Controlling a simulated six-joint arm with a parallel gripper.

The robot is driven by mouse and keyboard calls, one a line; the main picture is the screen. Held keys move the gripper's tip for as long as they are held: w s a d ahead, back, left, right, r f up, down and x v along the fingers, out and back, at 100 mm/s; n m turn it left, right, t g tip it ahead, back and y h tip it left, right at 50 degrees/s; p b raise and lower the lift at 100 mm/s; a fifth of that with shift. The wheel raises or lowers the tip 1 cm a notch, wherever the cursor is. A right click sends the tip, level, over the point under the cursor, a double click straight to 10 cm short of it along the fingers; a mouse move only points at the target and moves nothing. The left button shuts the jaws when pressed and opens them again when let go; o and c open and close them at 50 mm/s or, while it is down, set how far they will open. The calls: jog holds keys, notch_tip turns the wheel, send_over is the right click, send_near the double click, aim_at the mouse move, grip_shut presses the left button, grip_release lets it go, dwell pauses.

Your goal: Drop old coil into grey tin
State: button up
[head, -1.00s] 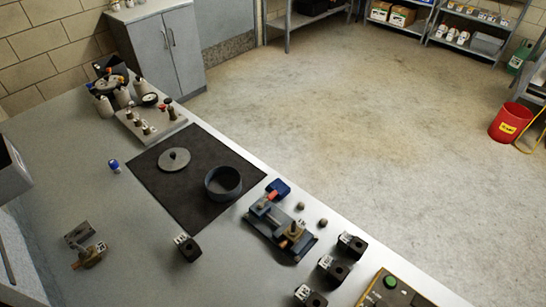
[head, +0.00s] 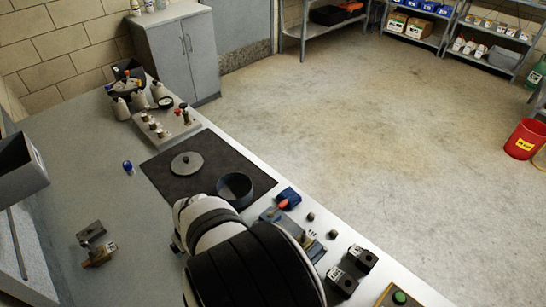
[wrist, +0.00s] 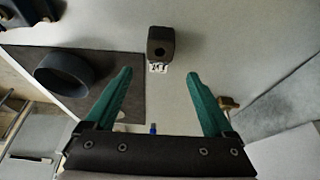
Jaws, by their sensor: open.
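A black coil (wrist: 162,45) with a white label and a round hole stands on the grey bench, apart from the mat, in the wrist view. I take it for the old coil; in the head view my arm hides its spot. The round grey tin (head: 236,189) stands open on the dark mat. It also shows at the left of the wrist view (wrist: 66,78). My gripper (wrist: 160,73) is open and empty, its green fingers spread, with the coil just beyond the fingertips and roughly centred between them. In the head view my gripper is hidden behind my arm.
The tin's lid (head: 187,163) lies on the mat (head: 165,179). Two more black coils (head: 353,267) stand near the bench's front edge, beside a partly hidden blue-grey fixture (head: 290,222). A brass valve part (head: 98,253) and a small blue item (head: 128,167) lie on the left.

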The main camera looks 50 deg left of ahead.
jog(key=x, duration=0.8)
jog(key=shift+d, duration=0.25)
grip_shut()
